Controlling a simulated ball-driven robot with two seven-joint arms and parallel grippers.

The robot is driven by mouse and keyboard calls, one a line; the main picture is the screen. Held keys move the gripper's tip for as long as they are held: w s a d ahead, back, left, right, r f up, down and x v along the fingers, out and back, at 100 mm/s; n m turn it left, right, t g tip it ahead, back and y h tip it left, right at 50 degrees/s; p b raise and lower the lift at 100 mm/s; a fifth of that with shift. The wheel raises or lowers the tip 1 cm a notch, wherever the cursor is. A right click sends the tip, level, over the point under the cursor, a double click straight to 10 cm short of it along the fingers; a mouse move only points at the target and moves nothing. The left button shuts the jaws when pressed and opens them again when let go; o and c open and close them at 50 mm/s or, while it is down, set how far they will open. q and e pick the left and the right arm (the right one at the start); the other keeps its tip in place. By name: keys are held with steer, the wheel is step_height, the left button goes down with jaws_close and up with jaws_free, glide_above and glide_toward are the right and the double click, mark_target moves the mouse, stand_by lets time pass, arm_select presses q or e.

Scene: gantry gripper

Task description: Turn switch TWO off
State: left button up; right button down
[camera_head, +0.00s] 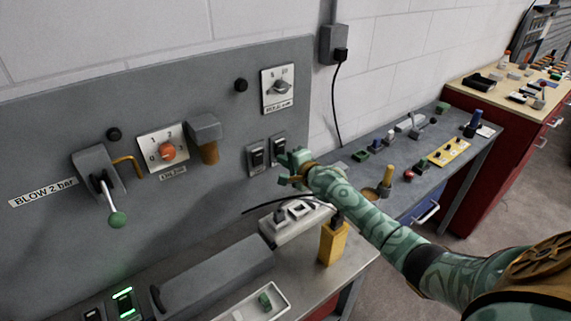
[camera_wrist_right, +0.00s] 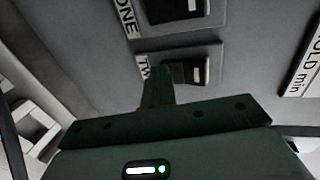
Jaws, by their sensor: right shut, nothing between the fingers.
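Switch TWO (camera_wrist_right: 192,73) is a dark rocker with a pale strip on a grey plate, its label partly covered in the right wrist view. In the head view it is the right one of two rockers (camera_head: 279,146) on the grey panel. My right gripper (camera_head: 286,164) is shut and empty at the lower part of this switch. In the wrist view its fingertips (camera_wrist_right: 157,84) overlap the left end of the rocker; I cannot tell whether they touch. Switch ONE (camera_wrist_right: 175,9) sits beside it, also seen in the head view (camera_head: 257,157). My left gripper is out of view.
A rotary HOLD min dial (camera_head: 280,86) is above the switches. A brown-ended grey part (camera_head: 208,140), an orange knob (camera_head: 167,152) and a green-tipped lever (camera_head: 117,218) are left on the panel. Below stand a white socket block (camera_head: 294,218) and a yellow block (camera_head: 333,243).

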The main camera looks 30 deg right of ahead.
steer(key=p+v, duration=0.4)
steer(key=v, duration=1.2)
steer(key=shift+s, duration=0.15)
steer(key=shift+r, duration=0.1)
